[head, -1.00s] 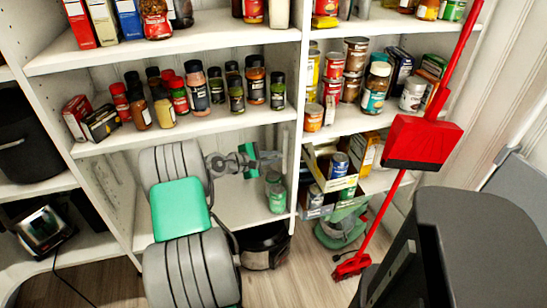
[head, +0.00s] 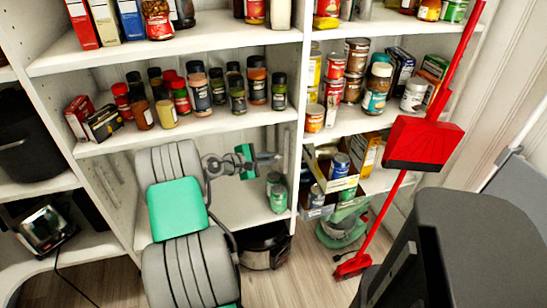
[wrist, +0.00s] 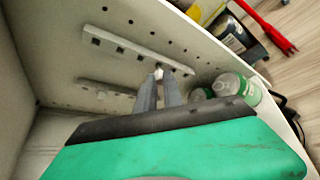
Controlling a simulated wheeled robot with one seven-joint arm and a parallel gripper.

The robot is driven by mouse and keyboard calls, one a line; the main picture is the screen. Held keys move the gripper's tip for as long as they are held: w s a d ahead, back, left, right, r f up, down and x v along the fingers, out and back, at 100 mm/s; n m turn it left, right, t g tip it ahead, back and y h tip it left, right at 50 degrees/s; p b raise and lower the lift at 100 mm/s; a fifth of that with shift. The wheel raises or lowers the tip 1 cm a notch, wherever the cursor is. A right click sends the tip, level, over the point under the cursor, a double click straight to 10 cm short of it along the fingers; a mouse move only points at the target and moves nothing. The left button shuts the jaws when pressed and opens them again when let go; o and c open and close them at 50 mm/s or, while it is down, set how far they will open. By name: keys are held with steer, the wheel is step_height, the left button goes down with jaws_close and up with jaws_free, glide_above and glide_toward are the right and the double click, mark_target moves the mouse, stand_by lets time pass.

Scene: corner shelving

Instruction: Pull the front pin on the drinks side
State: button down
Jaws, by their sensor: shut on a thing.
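My gripper (wrist: 160,88) is shut on a small pale pin (wrist: 158,73) at the shelf's side wall. The pin shows only as a light tip between the fingertips, beside the right part of a pale strip (wrist: 120,46) on that wall. I cannot tell whether the pin is still in its hole. In the head view my gripper (head: 272,157) reaches right, to the divider in the lower bay, and the pin is too small to make out. Green-labelled drink cans (head: 277,193) stand just below it; they also show in the wrist view (wrist: 237,88).
A shelf board with several jars (head: 198,90) is above my arm. The upright divider (head: 297,140) is to the right of the gripper. A black pot (head: 264,246) is on the floor below. A red broom and dustpan (head: 424,143) stand at the right.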

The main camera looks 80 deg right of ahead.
steer(key=shift+w+a, duration=0.35)
steer(key=shift+w, duration=0.25)
steer(key=shift+w+a, duration=0.35)
steer(key=shift+w, duration=0.2)
steer(key=shift+f, duration=0.1)
